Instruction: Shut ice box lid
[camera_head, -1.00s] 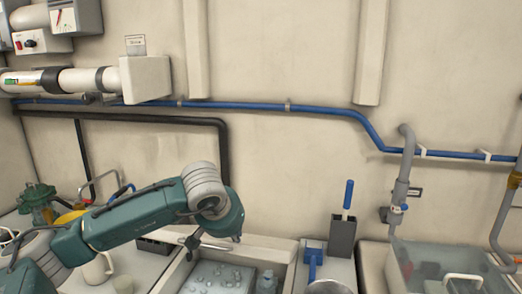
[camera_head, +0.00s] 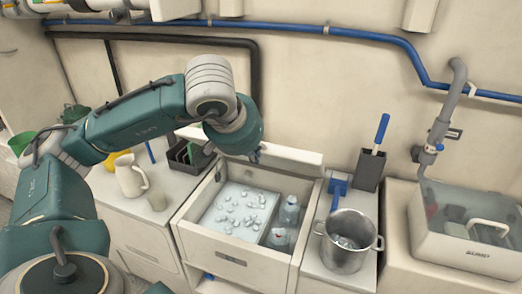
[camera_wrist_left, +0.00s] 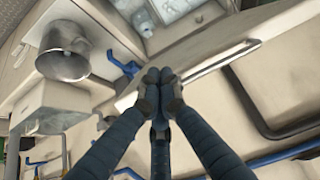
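The ice box (camera_head: 225,262) is open in the head view, with loose ice (camera_head: 238,210) and clear bottles (camera_head: 288,212) inside. Its pale lid (camera_head: 290,152) stands raised along the back edge. The lid also shows in the left wrist view (camera_wrist_left: 215,50), with a long metal handle (camera_wrist_left: 225,58) on its face. My left gripper (camera_head: 254,156) is at the raised lid, above the back of the box. In the left wrist view its dark fingers (camera_wrist_left: 160,85) are drawn together in front of the lid near one end. I cannot tell whether they touch it. My right gripper is out of view.
A steel pot (camera_head: 345,250) and a dark holder with a blue-handled tool (camera_head: 369,170) stand right of the box. A clear-lidded sump box (camera_head: 470,255) is further right. Blue pipe runs along the wall.

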